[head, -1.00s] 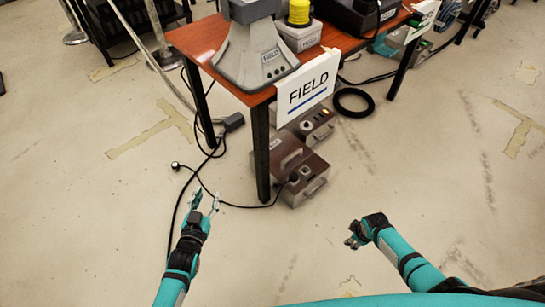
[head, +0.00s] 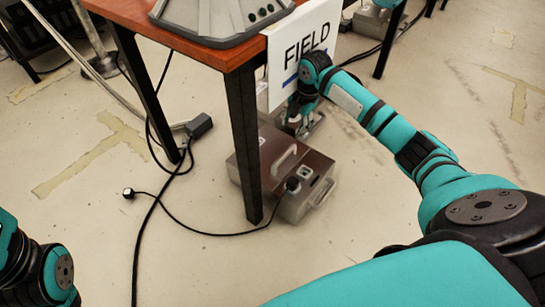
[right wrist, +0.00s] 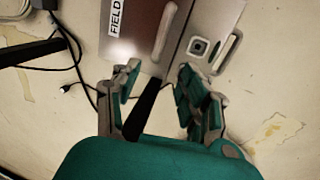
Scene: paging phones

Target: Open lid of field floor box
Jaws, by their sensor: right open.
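The field floor box (head: 308,165) is a metal case with a brown lid, standing on the floor under the table. Its lid is closed and carries a pale handle (head: 284,157). In the right wrist view the box (right wrist: 195,12) fills the top, with a "FIELD" label (right wrist: 115,17) and the handle (right wrist: 162,35). My right gripper (head: 298,122) is above the far side of the box in the head view. Its fingers (right wrist: 158,70) are spread and empty, short of the handle in the right wrist view. My left arm shows at bottom left; its gripper is out of view.
The wooden table (head: 190,45) stands above the box, its black leg (head: 243,140) close in front. A white FIELD sign (head: 283,70) hangs near my right wrist. A black cable (head: 190,232) runs over the floor to the box.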

